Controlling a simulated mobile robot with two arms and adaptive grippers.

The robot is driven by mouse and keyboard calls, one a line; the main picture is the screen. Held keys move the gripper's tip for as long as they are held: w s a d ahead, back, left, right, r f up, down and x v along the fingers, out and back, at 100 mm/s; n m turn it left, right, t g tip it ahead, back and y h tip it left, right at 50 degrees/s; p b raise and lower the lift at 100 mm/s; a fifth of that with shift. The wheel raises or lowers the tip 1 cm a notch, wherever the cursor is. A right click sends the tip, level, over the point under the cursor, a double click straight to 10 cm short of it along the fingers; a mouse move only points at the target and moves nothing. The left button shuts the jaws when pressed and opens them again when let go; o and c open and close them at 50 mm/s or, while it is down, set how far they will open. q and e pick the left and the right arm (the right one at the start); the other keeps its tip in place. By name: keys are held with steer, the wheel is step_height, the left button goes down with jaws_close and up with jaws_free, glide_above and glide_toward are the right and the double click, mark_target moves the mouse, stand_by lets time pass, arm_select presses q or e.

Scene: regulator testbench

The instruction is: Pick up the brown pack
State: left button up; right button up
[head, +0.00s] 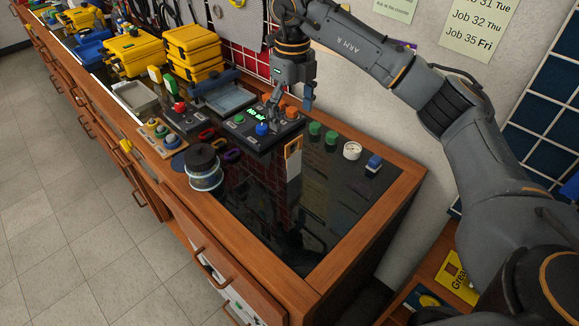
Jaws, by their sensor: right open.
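I cannot make out a clear brown pack in the head view. A small orange-brown framed piece (293,148) with a pale lower part stands at the front right of the dark control box (262,143); I cannot tell whether it is the pack. My right gripper (293,98) comes down from the upper right and points downward. It is open, with its fingers apart just above or behind the control box, near some orange knobs (292,113). I cannot tell whether it touches anything. My left gripper is not in view.
The bench has a black glossy top (300,225), largely clear at the front. Wire spools (203,168) stand at its left edge. Green knobs (316,129), a round gauge (352,151) and a blue-topped piece (374,164) are at right. Yellow cases (193,55) are stacked behind.

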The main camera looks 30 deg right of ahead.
mark_target(292, 142)
step_height(292, 142, down, 8)
steer(key=shift+f+p, duration=0.25)
steer(key=shift+p, duration=0.6)
steer(key=f, duration=0.1)
steer(key=f+p, duration=0.1)
steer(key=f, duration=0.1)
steer(key=f+p, duration=0.1)
steer(key=shift+d+f, duration=0.35)
steer(key=shift+f, duration=0.05)
steer(key=shift+w+f, duration=0.1)
steer(key=shift+f, duration=0.15)
steer(key=c, duration=1.1)
steer(key=shift+r, duration=0.15)
